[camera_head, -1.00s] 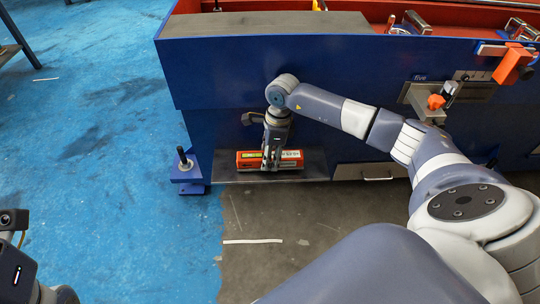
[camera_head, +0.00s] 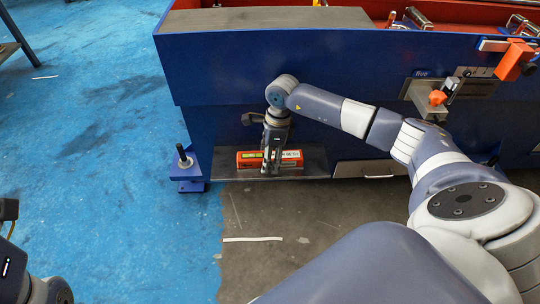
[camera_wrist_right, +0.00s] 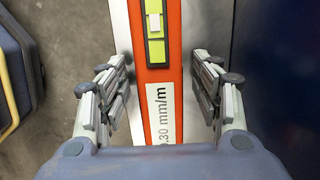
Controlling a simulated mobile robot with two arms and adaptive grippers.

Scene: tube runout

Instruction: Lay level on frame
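The level (camera_head: 291,158) is an orange-red bar with a yellow-green vial and a white label. It lies on a grey ledge (camera_head: 312,167) low on the front of the blue frame (camera_head: 330,75). In the right wrist view, the level (camera_wrist_right: 161,95) runs between the fingers of my right gripper (camera_wrist_right: 161,85). The gripper is open, with one finger on each side and narrow gaps to the bar. In the head view, my right gripper (camera_head: 268,168) points down at the level and hides part of it. My left gripper's fingers are out of view; only part of that arm shows at the lower left.
The frame's top has a flat grey surface (camera_head: 260,18); its red interior (camera_head: 460,14) holds metal parts. An orange clamp-like part (camera_head: 514,60) and a bracket (camera_head: 432,98) sit at the right. A blue foot with a knob (camera_head: 186,168) stands left of the ledge.

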